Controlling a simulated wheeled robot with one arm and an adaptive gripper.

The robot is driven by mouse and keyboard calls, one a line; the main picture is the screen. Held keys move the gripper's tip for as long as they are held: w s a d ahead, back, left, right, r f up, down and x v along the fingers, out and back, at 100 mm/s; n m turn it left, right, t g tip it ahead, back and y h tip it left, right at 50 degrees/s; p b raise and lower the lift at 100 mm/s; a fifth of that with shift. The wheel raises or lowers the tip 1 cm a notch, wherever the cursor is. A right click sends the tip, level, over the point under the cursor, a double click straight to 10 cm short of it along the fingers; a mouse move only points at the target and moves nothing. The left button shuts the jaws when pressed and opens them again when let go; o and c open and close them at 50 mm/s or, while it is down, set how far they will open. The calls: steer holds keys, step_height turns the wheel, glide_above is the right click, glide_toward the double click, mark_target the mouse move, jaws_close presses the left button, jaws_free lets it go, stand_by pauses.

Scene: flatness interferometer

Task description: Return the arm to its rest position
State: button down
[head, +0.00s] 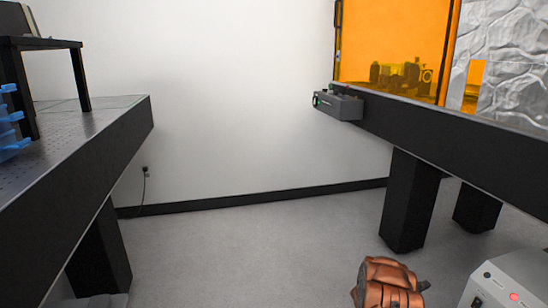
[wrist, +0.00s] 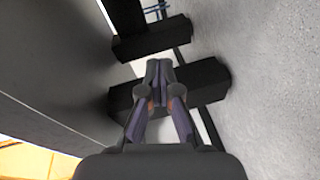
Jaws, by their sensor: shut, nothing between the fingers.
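My gripper (wrist: 158,68) shows in the wrist view, with its two fingertips together at the middle of the picture. It is shut and holds nothing. Behind the fingers in that view are a black table leg (wrist: 205,80) and the grey floor (wrist: 270,70). I see no contact between the fingers and the leg.
An optical table (head: 110,125) stands at left, and another black-sided table (head: 440,140) with an orange panel (head: 395,40) at right. Clear floor (head: 260,240) lies between them.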

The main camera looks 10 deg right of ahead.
steer(key=w+a+r+t+y+p, duration=0.3)
steer(key=w+a+r+y+p, duration=0.1)
steer(key=w+a+r, duration=0.4)
steer(key=w+a+r+t+y+p, duration=0.2)
steer(key=w+a+r+y+p, duration=0.25)
steer(key=a+r, duration=0.6)
steer(key=s+a+r+n+y+p, duration=0.25)
steer(key=a+r+y+p, duration=0.5)
steer(key=a+r, duration=1.15)
steer(key=s+a+r+g+y+p, duration=0.1)
steer(key=s+a+r+g+p, duration=0.1)
steer(key=s+a+r+p, duration=0.55)
steer(key=s+a+r+g+y+p, duration=0.1)
steer(key=s+a+r+g+p, duration=0.2)
steer(key=s+a+r, duration=0.85)
steer(key=s+d+r+m+g+p, duration=0.1)
steer(key=s+d+r+p, duration=0.1)
steer(key=s, duration=0.9)
steer(key=s+d+r+g+h+p, duration=0.1)
steer(key=s+d+r+g+p, duration=0.1)
steer(key=s, duration=0.8)
steer(key=s+d+r+m+g+h+p, duration=0.1)
steer(key=s+p, duration=0.4)
steer(key=s, duration=0.6)
step_height(320, 180, up, 2)
steer(key=shift+s+d+r+m+g, duration=0.25)
steer(key=shift+s+d+m+g, duration=0.1)
steer(key=shift+d+g, duration=0.35)
